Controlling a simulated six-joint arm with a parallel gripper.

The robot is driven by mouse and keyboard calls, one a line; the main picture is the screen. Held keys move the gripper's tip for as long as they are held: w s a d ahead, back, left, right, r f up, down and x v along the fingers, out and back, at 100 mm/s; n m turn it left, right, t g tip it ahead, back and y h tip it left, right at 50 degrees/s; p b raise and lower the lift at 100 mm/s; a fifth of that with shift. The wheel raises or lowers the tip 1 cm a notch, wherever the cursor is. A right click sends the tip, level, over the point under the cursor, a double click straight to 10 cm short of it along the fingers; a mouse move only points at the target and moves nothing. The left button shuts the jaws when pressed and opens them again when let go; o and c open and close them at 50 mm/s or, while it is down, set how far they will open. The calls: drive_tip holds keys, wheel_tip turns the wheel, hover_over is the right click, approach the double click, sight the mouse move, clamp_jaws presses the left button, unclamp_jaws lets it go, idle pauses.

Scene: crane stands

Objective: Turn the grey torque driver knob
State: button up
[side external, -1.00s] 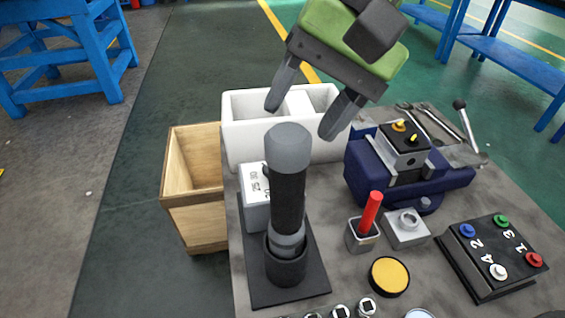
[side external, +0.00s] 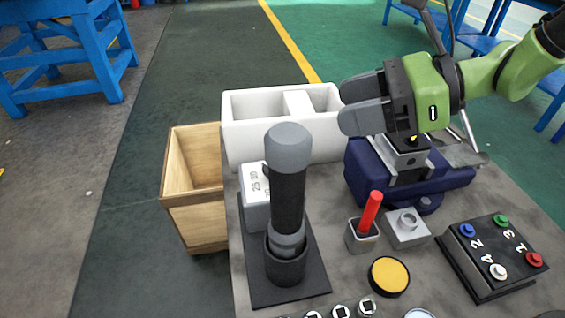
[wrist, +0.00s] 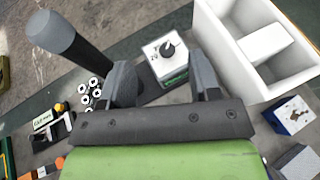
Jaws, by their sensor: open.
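The torque driver (side external: 288,205) stands upright in a round black holder on a dark base plate. Its grey knob (side external: 289,147) is the rounded top; in the wrist view this knob (wrist: 50,30) is at the upper left, outside my fingers. My gripper (side external: 342,106) is open and empty, turned sideways with its fingers pointing left, to the right of the knob and apart from it. In the wrist view my gripper (wrist: 160,62) frames a white box with a small dark knob on top (wrist: 168,48). The side view shows the box (side external: 255,192) partly hidden behind the driver.
A white two-compartment bin (side external: 232,135) stands behind the driver and a wooden box (side external: 195,222) to its left. A blue vice (side external: 365,180) stands below my gripper. A red-handled tool (side external: 370,210), a yellow disc (side external: 388,277) and a button panel (side external: 490,262) are at the right.

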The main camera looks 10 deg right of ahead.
wheel_tip(320, 180, down, 8)
drive_tip(key=x, duration=1)
drive_tip(key=shift+f, duration=0.15)
drive_tip(key=shift+s, duration=0.1)
drive_tip(key=c, duration=0.9)
